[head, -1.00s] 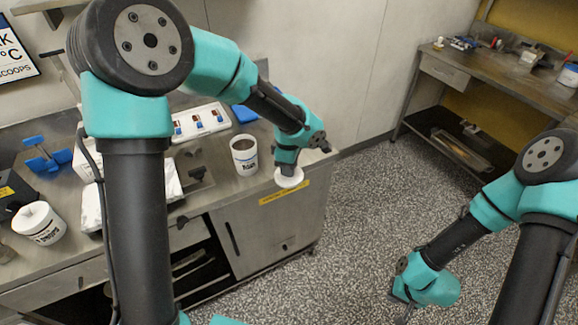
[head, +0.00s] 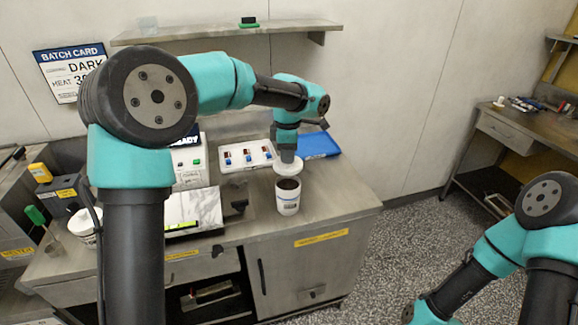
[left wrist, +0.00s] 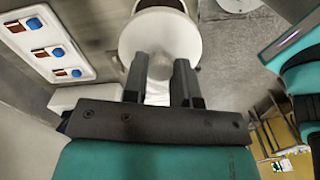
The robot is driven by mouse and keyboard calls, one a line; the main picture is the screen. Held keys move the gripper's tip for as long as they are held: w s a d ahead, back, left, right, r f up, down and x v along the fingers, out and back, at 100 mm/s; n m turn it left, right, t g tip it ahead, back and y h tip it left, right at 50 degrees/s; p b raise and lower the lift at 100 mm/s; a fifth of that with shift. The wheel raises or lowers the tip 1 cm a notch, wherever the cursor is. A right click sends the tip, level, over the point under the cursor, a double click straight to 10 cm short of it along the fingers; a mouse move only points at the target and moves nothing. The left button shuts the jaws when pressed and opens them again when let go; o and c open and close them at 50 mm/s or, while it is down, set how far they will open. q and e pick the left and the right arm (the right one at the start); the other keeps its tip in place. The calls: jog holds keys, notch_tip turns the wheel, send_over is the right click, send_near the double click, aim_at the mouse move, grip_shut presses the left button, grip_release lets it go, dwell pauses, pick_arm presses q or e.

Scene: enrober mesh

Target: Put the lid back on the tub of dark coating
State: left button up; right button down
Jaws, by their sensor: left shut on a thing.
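The tub of dark coating (head: 288,203) stands upright and uncovered on the steel counter in the head view, with dark brown contents showing at its mouth. My left gripper (head: 287,158) is shut on the knob of the white round lid (head: 291,170). It holds the lid just above and slightly behind the tub's mouth, apart from the rim as far as I can tell. In the left wrist view the lid (left wrist: 160,38) fills the space beyond the fingers, its knob between them, and covers part of the tub. My right gripper's fingers are below the head view's lower edge.
A white tray (head: 232,162) with small blue-and-brown pieces and a blue tray (head: 320,146) lie behind the tub. A silver-topped scale (head: 192,206) is left. Another white tub (head: 80,226) stands far left, partly behind my arm. Counter right of the tub is clear.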

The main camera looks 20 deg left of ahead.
aim_at(288, 170)
dwell(0.4)
pick_arm(q)
jog(key=shift+f, duration=3.15)
jog(key=shift+f, duration=0.2)
jog(key=o, duration=1.5)
jog(key=shift+c, duration=0.2)
jog(key=shift+r, duration=0.1)
jog(key=shift+r, duration=3.4)
jog(key=shift+c, duration=0.5)
